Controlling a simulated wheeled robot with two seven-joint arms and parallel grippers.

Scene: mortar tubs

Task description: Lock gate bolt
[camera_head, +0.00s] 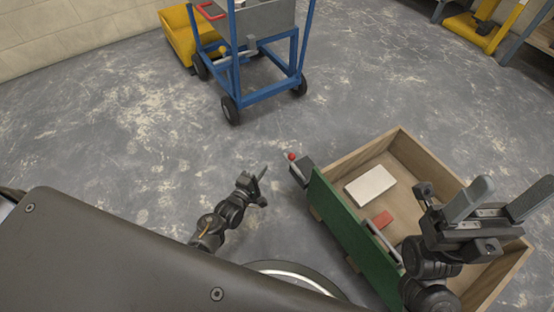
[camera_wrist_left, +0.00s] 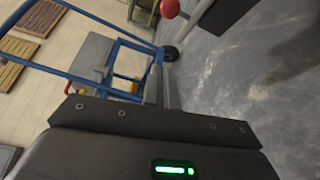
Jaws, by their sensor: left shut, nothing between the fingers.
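A green gate panel (camera_head: 345,232) forms the near-left side of a wooden box (camera_head: 405,148). A dark block (camera_head: 301,172) with a red ball knob (camera_head: 291,156) sits at the panel's far end and looks like the bolt. The red knob also shows at the top of the left wrist view (camera_wrist_left: 169,8). My left gripper (camera_head: 262,172) is shut and empty, to the left of the knob and apart from it. Its closed fingers show in the left wrist view (camera_wrist_left: 160,88). My right gripper (camera_head: 500,198) is open and empty over the box's right side.
A pale slab (camera_head: 370,186) and a red block (camera_head: 382,219) lie in the box. A metal handle (camera_head: 384,242) is on the green panel. A blue trolley (camera_head: 268,92) and a yellow bin (camera_head: 182,37) stand behind.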

